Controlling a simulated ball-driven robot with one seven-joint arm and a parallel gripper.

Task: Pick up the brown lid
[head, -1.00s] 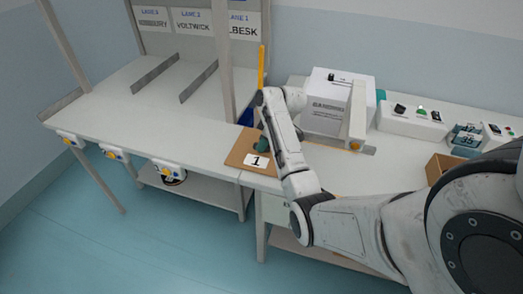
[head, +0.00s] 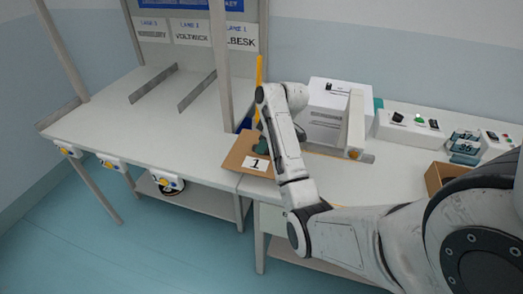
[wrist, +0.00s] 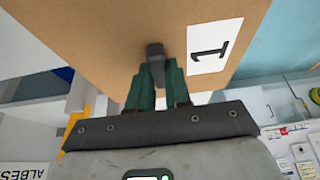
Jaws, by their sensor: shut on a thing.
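The brown lid (head: 238,154) is a flat brown board with a white label reading 1 (head: 255,163). In the head view it is at the front edge of the worktop, tilted. In the wrist view the lid (wrist: 90,40) fills the upper part, with its label (wrist: 208,48) on the right. A dark knob (wrist: 155,52) stands out from its face. My gripper (wrist: 157,88) is shut on this knob, its green fingers on either side. In the head view my gripper (head: 262,146) is partly hidden by my arm.
A white box machine (head: 325,110) stands right of my gripper, with a grey upright (head: 354,120) before it. Control boxes (head: 410,130) and an open brown box (head: 437,178) are further right. A yellow post (head: 259,75) rises behind my wrist. The left worktop (head: 130,125) has clear room between low dividers.

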